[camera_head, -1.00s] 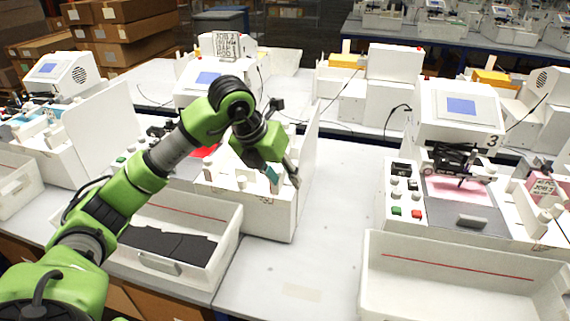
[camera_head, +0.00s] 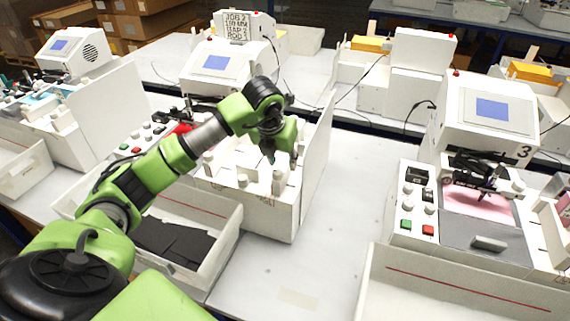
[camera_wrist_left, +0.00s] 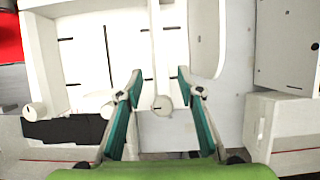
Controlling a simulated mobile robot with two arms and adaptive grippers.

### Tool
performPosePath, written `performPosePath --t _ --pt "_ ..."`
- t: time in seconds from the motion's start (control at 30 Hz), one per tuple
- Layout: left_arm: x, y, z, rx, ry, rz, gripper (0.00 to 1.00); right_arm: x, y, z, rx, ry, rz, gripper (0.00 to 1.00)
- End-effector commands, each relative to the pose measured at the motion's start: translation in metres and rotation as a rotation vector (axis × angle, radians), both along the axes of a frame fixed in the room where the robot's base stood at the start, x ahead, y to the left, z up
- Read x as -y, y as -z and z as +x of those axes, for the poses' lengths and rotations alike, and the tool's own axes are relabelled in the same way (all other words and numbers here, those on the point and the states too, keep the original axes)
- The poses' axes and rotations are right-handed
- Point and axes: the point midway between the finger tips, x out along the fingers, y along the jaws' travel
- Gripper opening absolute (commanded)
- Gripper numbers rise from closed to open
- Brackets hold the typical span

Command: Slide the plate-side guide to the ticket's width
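My left gripper (camera_head: 281,162) points down over the right part of the white bed beside that plotter. In the left wrist view my left gripper (camera_wrist_left: 158,92) is open, teal pads apart. Between its fingers is a white bar with a round knob (camera_wrist_left: 162,105), apparently a guide; I cannot tell if it touches the pads. More white knobs stand to its left, one close by (camera_wrist_left: 108,110). My right gripper is not in view.
A tall white side panel (camera_head: 316,150) rises just right of my left gripper. An open white tray (camera_head: 222,235) with black pieces lies in front. Bare table (camera_head: 340,205) separates this station from station 3 (camera_head: 490,115) at right.

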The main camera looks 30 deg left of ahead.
Motion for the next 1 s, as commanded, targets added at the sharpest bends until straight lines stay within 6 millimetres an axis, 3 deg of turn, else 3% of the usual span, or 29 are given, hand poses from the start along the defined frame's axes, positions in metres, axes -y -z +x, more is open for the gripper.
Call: performPosePath --t 0.3,0.67,0.7,0.83,1.0 --pt "-0.004 0.042 0.017 -0.002 -0.001 -0.002 0.34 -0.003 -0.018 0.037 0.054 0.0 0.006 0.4" --pt "-0.004 0.049 0.02 0.0 0.0 0.0 0.34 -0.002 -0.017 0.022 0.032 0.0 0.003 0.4" --pt "-0.004 0.049 0.02 0.0 0.0 -0.001 0.32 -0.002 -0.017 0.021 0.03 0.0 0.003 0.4" --pt "-0.004 0.049 0.02 0.0 0.0 -0.001 0.0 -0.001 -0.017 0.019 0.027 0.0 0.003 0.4" --pt "-0.004 0.049 0.02 0.001 0.001 -0.002 0.0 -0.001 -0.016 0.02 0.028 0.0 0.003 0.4"
